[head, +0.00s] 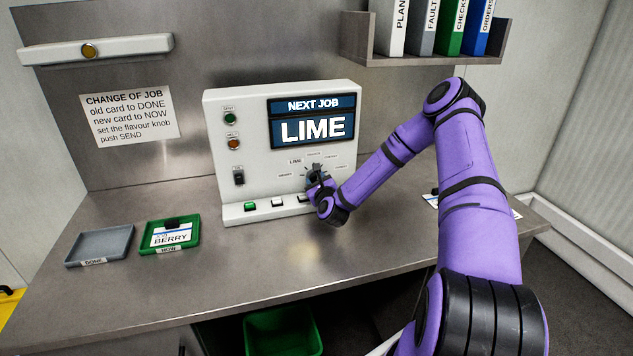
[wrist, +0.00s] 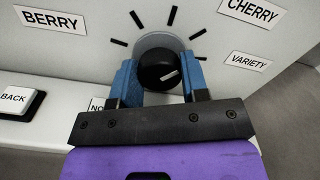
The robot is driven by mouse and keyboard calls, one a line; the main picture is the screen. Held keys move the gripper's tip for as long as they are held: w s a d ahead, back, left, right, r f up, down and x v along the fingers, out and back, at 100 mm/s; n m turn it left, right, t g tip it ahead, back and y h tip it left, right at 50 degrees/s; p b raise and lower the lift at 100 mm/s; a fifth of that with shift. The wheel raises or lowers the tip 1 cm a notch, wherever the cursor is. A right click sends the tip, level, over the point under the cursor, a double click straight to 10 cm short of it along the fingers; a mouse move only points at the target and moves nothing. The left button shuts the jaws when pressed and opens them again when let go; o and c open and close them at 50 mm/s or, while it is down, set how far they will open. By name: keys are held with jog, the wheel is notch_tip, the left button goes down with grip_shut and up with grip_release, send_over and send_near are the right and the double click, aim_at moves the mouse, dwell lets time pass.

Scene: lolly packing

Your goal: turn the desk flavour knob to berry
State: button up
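The black flavour knob (wrist: 152,66) sits on the panel in the wrist view, with a white pointer line slanting to the right and slightly up. The two blue fingers of my gripper (wrist: 160,78) stand on either side of it, close against its sides. The BERRY label (wrist: 50,18) is up and left of the knob; the CHERRY label (wrist: 252,10) and VARIETY label (wrist: 249,62) are to the right. In the head view my gripper (head: 316,180) is at the dial of the white desk panel (head: 222,150) and hides most of the knob. The panel's screen (head: 312,120) reads NEXT JOB LIME.
A BACK button (wrist: 14,98) is left of the knob; another label is partly covered by my gripper. A green NOW tray (head: 146,246) holds a BERRY card (head: 172,238). A grey DONE tray (head: 98,240) is empty. The desk front is clear.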

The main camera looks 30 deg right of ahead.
jog(key=shift+n, duration=0.3)
jog(key=n, duration=1)
jog(key=shift+n, duration=0.3)
jog(key=n, duration=0.3)
jog(key=shift+n, duration=0.4)
jog(key=n, duration=0.4)
jog(key=shift+n, duration=2.5)
